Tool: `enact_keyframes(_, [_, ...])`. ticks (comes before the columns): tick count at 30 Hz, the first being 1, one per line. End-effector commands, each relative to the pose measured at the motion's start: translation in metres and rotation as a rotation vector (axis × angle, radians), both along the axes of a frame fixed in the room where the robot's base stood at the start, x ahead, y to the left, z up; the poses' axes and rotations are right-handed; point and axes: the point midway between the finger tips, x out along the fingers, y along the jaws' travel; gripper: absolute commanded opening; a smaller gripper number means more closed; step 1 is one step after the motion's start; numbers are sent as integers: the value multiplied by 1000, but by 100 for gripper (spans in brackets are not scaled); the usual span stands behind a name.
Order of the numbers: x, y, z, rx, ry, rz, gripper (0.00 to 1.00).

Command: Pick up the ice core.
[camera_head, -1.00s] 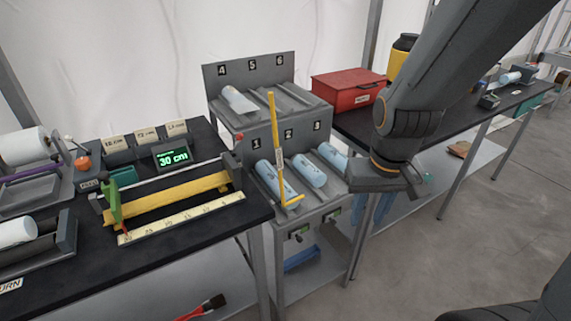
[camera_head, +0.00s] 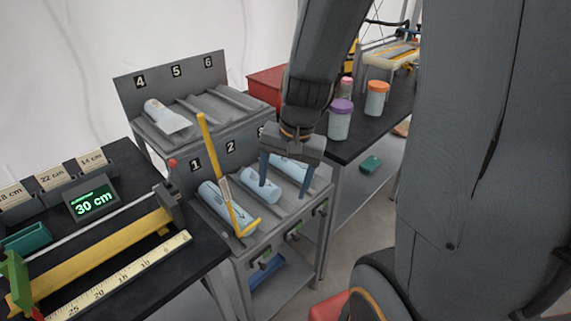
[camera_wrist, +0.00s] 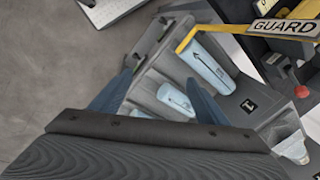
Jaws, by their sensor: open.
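Three pale blue ice cores lie in the lower rack: one in slot 1 (camera_head: 214,194), one in slot 2 (camera_head: 254,182) and one in slot 3 (camera_head: 291,167). A pale wrapped piece (camera_head: 165,117) lies in slot 4 above. My gripper (camera_head: 285,190) is open, fingers pointing down, over the right part of the lower rack. In the wrist view, my open fingers (camera_wrist: 160,78) stand either side of one arrow-marked core (camera_wrist: 176,99), which seems to lie below them. Another core (camera_wrist: 207,66) lies beside the yellow guard. I cannot tell whether the fingers touch anything.
A yellow guard bar (camera_head: 212,165) rises in front of slot 1, close to my gripper's left. A red box (camera_head: 267,86) and lidded jars (camera_head: 341,120) stand on the bench behind. The measuring bench (camera_head: 205,267) with a 30 cm display (camera_head: 92,203) is at left.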

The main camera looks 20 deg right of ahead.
Motion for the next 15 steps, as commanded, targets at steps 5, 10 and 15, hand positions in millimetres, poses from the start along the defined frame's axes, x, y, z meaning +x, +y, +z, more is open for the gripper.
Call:
enact_keyframes(5, [75, -25, -28, 255, 36, -745, 69])
enact_keyframes(10, [138, -71, -50, 498, 74, -1388, 69])
enact_keyframes(15, [176, -115, -65, 678, 103, -1805, 69])
